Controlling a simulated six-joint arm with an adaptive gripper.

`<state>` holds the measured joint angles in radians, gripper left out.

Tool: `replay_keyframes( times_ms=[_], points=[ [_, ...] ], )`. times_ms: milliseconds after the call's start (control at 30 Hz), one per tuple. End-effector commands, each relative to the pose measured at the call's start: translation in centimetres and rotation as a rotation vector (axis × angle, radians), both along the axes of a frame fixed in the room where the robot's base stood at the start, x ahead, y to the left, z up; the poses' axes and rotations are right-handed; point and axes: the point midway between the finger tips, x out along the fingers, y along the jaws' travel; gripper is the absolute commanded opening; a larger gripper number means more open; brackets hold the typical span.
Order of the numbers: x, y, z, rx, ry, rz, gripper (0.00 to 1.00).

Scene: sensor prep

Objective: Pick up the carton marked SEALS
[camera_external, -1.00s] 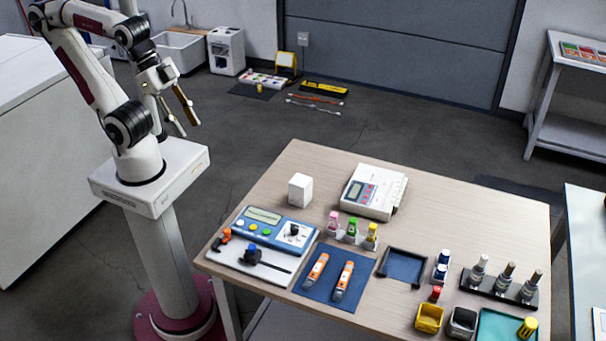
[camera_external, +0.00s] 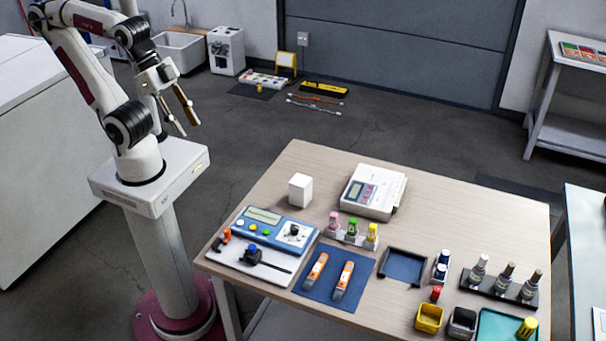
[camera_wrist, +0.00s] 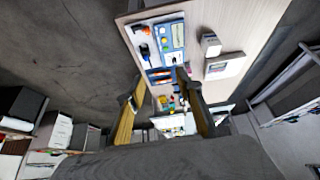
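A small plain white carton (camera_external: 300,189) stands upright near the back left of the wooden table. I can read no marking on it, so I cannot tell whether it says SEALS. It also shows in the wrist view (camera_wrist: 211,45), right of the blue instrument. My gripper (camera_external: 188,128) hangs in the air beyond the table's left edge, well apart from the carton. In the wrist view my gripper (camera_wrist: 162,108) has its two yellowish fingers spread apart, with nothing held between them.
A blue and white instrument (camera_external: 275,230) and a white device with a display (camera_external: 373,192) flank the carton. Small bottles in a rack (camera_external: 351,238) and two orange tools on a blue mat (camera_external: 308,291) lie nearer the front. The table behind the carton is clear.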

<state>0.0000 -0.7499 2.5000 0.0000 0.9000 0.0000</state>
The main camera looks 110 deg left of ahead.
Motion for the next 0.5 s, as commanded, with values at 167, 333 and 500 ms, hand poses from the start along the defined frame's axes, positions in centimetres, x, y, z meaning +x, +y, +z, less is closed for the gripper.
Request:
replay_keyframes(
  times_ms=[167,333,500],
  points=[
    [0.0,0.0,0.0,0.0,0.0,0.0,0.36],
    [0.0,0.0,0.0,0.0,0.0,0.0,0.38],
    [0.0,0.0,0.0,0.0,0.0,0.0,0.6]
  ],
)
